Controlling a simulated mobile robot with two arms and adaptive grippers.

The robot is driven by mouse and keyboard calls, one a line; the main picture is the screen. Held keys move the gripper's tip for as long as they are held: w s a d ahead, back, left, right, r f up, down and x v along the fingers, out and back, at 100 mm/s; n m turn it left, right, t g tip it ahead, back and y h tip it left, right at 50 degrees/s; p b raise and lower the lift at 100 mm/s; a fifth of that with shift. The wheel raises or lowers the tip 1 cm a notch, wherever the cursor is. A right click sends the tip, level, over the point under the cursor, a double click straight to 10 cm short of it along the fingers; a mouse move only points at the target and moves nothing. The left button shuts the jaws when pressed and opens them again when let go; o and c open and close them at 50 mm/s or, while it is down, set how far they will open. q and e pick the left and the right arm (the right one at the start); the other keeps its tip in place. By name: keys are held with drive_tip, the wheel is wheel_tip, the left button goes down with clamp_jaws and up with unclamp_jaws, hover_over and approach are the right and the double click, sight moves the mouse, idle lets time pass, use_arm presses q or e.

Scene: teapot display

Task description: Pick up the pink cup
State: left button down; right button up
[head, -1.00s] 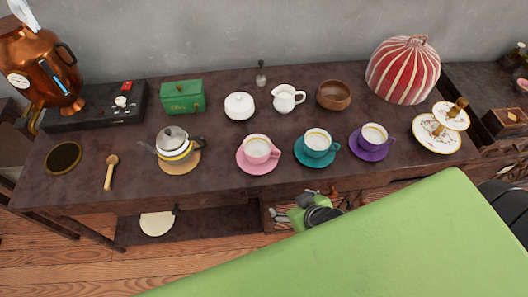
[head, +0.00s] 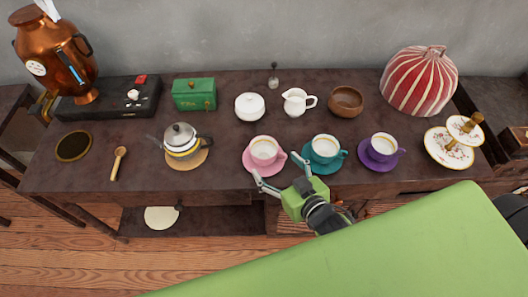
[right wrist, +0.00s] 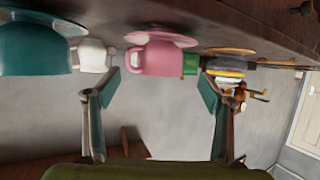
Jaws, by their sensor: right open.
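The pink cup (head: 263,151) stands upright on a pink saucer (head: 249,163) near the front edge of the table, its handle toward the right. My right gripper (head: 279,171) is open and empty, just in front of the cup, with its fingers pointing at the cup and saucer. The right wrist view looks upside down. There the pink cup (right wrist: 160,60) lies beyond and between the two spread fingers (right wrist: 155,90), apart from them. My left gripper is not in view.
A teal cup (head: 325,147) on a saucer stands close to the right, with a purple cup (head: 383,147) beyond it. A teapot (head: 182,142) stands to the left. A white creamer (head: 297,101) and a white sugar bowl (head: 249,106) stand behind.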

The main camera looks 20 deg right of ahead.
sight(259, 147)
drive_tip(key=p+x, duration=0.1)
drive_tip(key=x, duration=0.7)
drive_tip(key=shift+w+f, duration=0.15)
drive_tip(key=shift+w, duration=0.25)
drive_tip(key=c, duration=1.3)
